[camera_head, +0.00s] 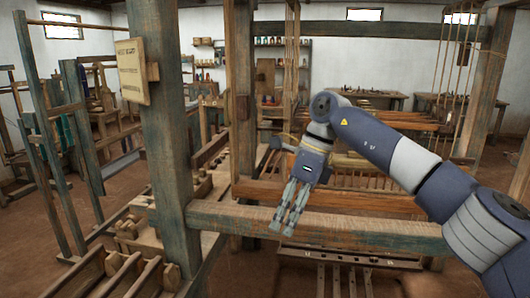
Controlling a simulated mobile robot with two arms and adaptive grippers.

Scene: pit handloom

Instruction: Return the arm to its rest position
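My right arm (375,135) comes in from the right edge, bends at a dark elbow-like joint and hangs down at the wrist. My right gripper (283,228) points downward, in front of the loom's front wooden beam (365,229) in the picture. Its two grey fingers run side by side with little space between them. I see no object held in it. Whether the fingers touch the beam or are fully shut is unclear. My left gripper is not in view.
Hanging cords (291,60) and the loom frame lie behind my arm. A slotted wooden rack (115,275) is at the lower left. Brown floor (30,250) shows at the left.

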